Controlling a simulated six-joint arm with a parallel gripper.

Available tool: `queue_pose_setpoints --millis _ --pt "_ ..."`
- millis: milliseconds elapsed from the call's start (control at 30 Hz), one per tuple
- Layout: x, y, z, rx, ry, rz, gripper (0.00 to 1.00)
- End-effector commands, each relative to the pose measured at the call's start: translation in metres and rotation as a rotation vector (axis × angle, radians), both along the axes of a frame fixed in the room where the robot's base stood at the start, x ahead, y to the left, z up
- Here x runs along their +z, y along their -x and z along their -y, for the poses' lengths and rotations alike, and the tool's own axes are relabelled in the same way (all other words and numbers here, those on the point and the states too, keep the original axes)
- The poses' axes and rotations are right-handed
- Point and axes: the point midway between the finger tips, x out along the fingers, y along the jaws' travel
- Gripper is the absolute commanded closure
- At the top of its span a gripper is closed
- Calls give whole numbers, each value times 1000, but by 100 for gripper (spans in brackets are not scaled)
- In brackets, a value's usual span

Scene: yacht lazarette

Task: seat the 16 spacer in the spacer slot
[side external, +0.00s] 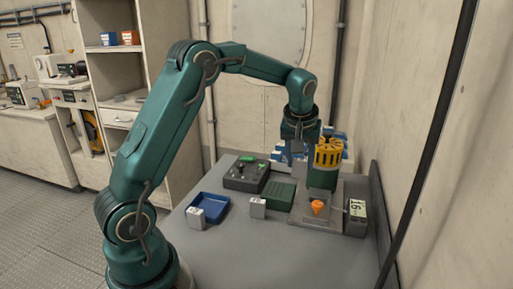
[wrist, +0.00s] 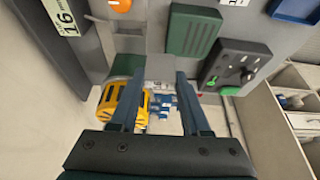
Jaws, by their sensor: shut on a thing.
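My gripper (wrist: 158,80) points down beside the yellow-topped green cylinder in the side view (side external: 297,160). Its fingers are shut on a small grey block, likely a spacer, that is mostly hidden between them; no number is readable on it. I cannot make out the spacer slot.
Two small labelled grey blocks stand on the bench, one by the blue tray (side external: 211,202) and one (side external: 257,208) by the green ribbed pad (side external: 280,194). A dark panel box (side external: 246,175) and blue-and-white racks (side external: 337,147) stand behind. The bench front is clear.

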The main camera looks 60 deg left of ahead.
Motion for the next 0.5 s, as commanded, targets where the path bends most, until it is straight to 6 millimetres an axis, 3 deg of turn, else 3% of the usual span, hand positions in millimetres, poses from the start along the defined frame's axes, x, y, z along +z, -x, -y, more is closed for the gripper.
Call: queue_pose_setpoints --millis 200,500 --pt "-26 -27 34 -3 1 -1 100" --pt "-46 -35 44 2 0 -3 100"
